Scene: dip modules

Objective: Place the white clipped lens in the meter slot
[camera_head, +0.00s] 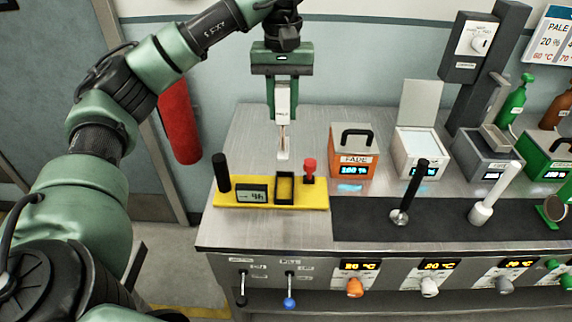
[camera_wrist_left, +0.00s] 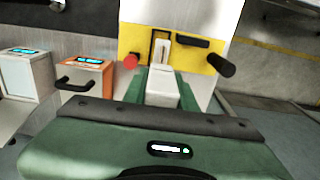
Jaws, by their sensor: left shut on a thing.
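My left gripper (camera_head: 283,112) is shut on the white clip of the lens and points down above the counter. The white clip (camera_head: 283,101) shows between its green fingers. A narrow stem leads down to the pale lens (camera_head: 283,154), which hangs upright. The meter is a yellow base (camera_head: 230,198) with a small display (camera_head: 252,194) and a black-framed slot (camera_head: 285,187). In the head view the lens shows just above the slot frame, apart from it. In the left wrist view the clip (camera_wrist_left: 161,86) sits between the fingers, and the slot frame (camera_wrist_left: 153,45) shows beyond. My right gripper is not in view.
The yellow base also carries a black post (camera_head: 221,172) and a red knob (camera_head: 309,168). An orange box (camera_head: 354,152) with a handle and an open-lidded white box (camera_head: 420,145) stand to the right. Black and white ladles lie on the dark mat (camera_head: 370,222).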

